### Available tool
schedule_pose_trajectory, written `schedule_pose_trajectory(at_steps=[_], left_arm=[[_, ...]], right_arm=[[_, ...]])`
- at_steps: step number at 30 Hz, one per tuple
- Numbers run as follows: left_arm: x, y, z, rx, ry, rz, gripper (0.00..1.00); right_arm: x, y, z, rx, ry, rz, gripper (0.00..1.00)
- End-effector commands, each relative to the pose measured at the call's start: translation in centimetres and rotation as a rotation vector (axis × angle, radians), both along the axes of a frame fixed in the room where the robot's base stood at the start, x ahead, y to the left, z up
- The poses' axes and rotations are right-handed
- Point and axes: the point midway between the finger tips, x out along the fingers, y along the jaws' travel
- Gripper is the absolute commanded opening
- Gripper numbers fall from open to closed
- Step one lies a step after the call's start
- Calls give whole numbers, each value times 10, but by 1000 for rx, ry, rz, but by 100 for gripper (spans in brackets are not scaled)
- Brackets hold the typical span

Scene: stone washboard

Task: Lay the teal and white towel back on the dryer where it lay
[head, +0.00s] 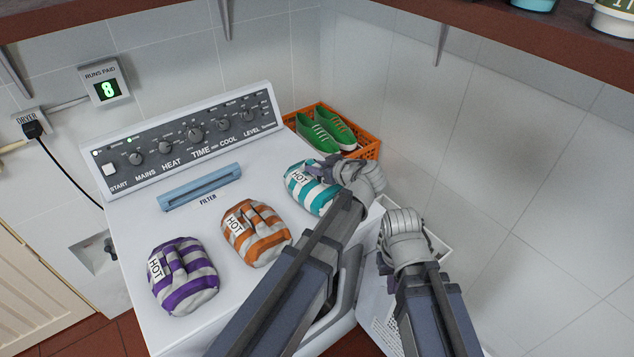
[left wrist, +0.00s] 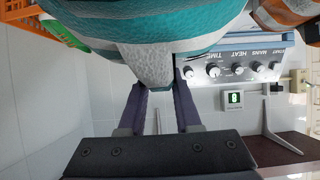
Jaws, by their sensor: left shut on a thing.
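The teal and white towel (head: 308,190), folded and tagged HOT, is at the right end of the dryer top (head: 225,290). My left gripper (head: 342,172) is at its right side, shut on it. In the left wrist view the towel (left wrist: 150,25) fills the top, with a fold of it between the two fingers (left wrist: 156,85). Whether the towel touches the dryer top is hard to tell. My right gripper (head: 402,222) is to the right of the dryer over a white box; its fingertips are hidden.
An orange and white towel (head: 254,234) and a purple and white towel (head: 184,276) lie to the left on the dryer. A blue filter handle (head: 199,187) is behind them. An orange crate (head: 367,146) with green shoes (head: 327,130) stands at the back right corner.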

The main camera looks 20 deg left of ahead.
Motion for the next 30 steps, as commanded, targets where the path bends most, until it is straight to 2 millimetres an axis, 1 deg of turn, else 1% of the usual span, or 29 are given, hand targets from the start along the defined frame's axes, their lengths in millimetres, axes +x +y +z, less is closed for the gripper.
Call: schedule_pose_trajectory(at_steps=[2,4,9,12,20,25,26,30], left_arm=[[0,0,-1,1,-1,0,0],[0,0,-7,1,-1,0,0],[0,0,-28,1,-1,0,0],[0,0,-38,1,-1,0,0],[0,0,-36,1,-1,0,0],[0,0,-41,1,-1,0,0],[0,0,-40,0,0,0,34],[0,0,-39,0,0,0,50]], right_arm=[[0,0,-2,0,0,0,0],[0,0,-7,0,0,0,0],[0,0,-29,0,0,0,0],[0,0,-38,0,0,0,0],[0,0,-36,0,0,0,0],[0,0,-41,0,0,0,0],[0,0,-40,0,0,0,0],[0,0,-39,0,0,0,0]])
